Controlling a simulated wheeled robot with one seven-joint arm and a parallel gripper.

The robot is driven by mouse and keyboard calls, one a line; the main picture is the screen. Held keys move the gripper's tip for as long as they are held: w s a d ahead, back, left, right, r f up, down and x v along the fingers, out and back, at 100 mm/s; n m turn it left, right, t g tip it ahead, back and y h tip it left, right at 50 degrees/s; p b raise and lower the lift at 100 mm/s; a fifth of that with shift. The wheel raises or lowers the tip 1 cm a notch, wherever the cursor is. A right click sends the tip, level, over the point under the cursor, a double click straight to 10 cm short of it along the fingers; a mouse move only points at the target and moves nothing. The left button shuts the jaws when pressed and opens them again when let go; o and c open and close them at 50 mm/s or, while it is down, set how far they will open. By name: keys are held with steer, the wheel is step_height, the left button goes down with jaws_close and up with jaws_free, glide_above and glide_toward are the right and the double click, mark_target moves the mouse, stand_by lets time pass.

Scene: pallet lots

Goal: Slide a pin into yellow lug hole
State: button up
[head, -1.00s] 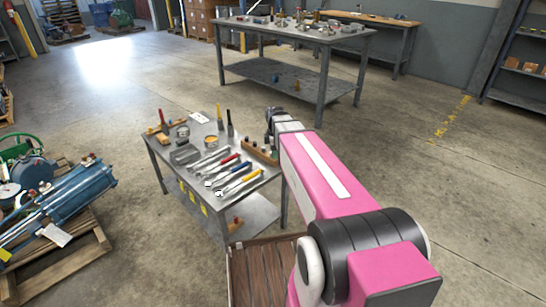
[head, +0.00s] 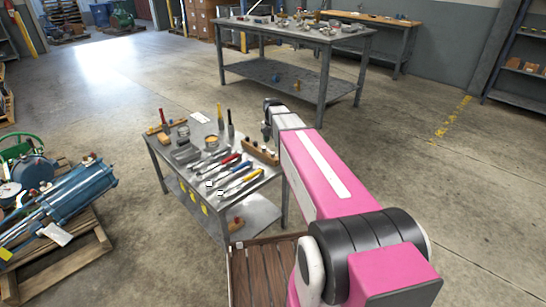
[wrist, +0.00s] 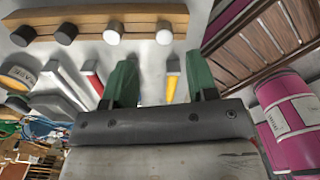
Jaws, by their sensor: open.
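A wooden rack (head: 262,153) with several pins lies along the right edge of the small metal table. In the wrist view the rack (wrist: 150,22) crosses the top, with dark pins (wrist: 67,33) and white pins (wrist: 113,32) standing in it. My gripper (wrist: 160,65) is open, its two green fingers apart and empty, short of the rack in that picture. In the head view the gripper end (head: 268,112) is above the rack's far end, partly hidden by my arm. I cannot make out a yellow lug hole in either view.
The small metal table (head: 160,150) also holds several hand tools, including a yellow-handled one (head: 238,182), a jar and a tin. A wooden pallet (head: 95,250) with a blue cylinder machine (head: 75,195) stands left. A larger workbench (head: 290,30) stands behind, with open floor between.

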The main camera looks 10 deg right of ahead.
mark_target(273, 153)
steer(key=shift+s+d+f, duration=0.1)
steer(key=shift+f, duration=1.45)
steer(key=shift+s+d+f, duration=0.1)
steer(key=shift+f, duration=1.4)
jaws_close()
